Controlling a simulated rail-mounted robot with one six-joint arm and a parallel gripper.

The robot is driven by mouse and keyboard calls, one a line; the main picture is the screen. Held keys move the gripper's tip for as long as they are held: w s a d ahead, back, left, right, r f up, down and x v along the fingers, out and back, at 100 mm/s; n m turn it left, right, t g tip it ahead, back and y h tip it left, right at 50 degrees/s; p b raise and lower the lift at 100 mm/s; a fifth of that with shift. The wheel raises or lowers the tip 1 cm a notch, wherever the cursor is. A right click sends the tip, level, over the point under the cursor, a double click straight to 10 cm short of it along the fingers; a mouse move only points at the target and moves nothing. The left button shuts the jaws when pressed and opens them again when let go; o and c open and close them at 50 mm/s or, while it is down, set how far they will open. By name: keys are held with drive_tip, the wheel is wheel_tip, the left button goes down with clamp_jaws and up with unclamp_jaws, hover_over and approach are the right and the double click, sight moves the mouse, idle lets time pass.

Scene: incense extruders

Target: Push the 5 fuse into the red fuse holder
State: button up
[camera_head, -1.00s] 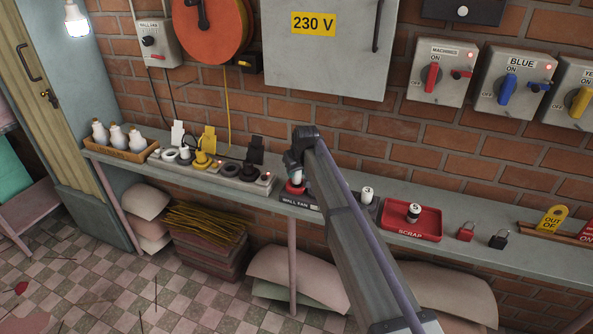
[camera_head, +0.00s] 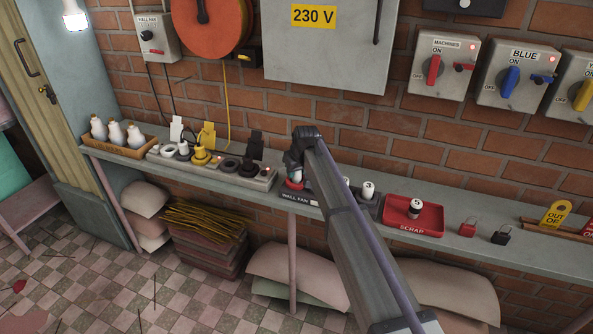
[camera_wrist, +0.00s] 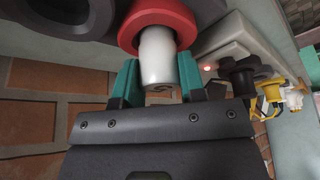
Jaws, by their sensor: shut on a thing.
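A white fuse (camera_wrist: 157,55) stands in the red fuse holder (camera_wrist: 128,36) in the wrist view, its upper part inside the red ring. A dark curved mark shows on its near end, too partial to read for certain. My gripper (camera_wrist: 158,78) is shut on this fuse, one green fingertip on each side, just outside the ring. In the head view, my gripper (camera_head: 297,172) is over the red fuse holder (camera_head: 291,185) on the WALL FAN base, and hides most of the fuse.
White fuses (camera_head: 367,190) stand in dark holders right of my arm. A red SCRAP tray (camera_head: 425,229) holds another marked fuse (camera_head: 415,207). A socket strip with plugs (camera_head: 262,180) lies to the left, and padlocks (camera_head: 467,228) lie to the right.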

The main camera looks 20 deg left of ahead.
drive_tip(key=shift+f, duration=0.2)
drive_tip(key=o, duration=1)
drive_tip(key=shift+r, duration=0.1)
drive_tip(key=p+v, duration=1)
drive_tip(key=v, duration=0.1)
drive_tip(key=s+d+m+g+h, duration=0.1)
drive_tip(key=s+d+m, duration=0.2)
drive_tip(key=s+d, duration=0.5)
drive_tip(key=s+d+f+m+g+h, duration=0.1)
drive_tip(key=s+d+m, duration=0.2)
drive_tip(key=s+d, duration=0.6)
drive_tip(key=s+d+m+h, duration=0.1)
drive_tip(key=s+d+m, duration=0.3)
drive_tip(key=d, duration=2.9)
drive_tip(key=s, duration=0.4)
drive_tip(key=shift+s+d+f+g, duration=0.3)
drive_tip(key=shift+s+f+g, duration=0.05)
drive_tip(key=shift+g, duration=0.05)
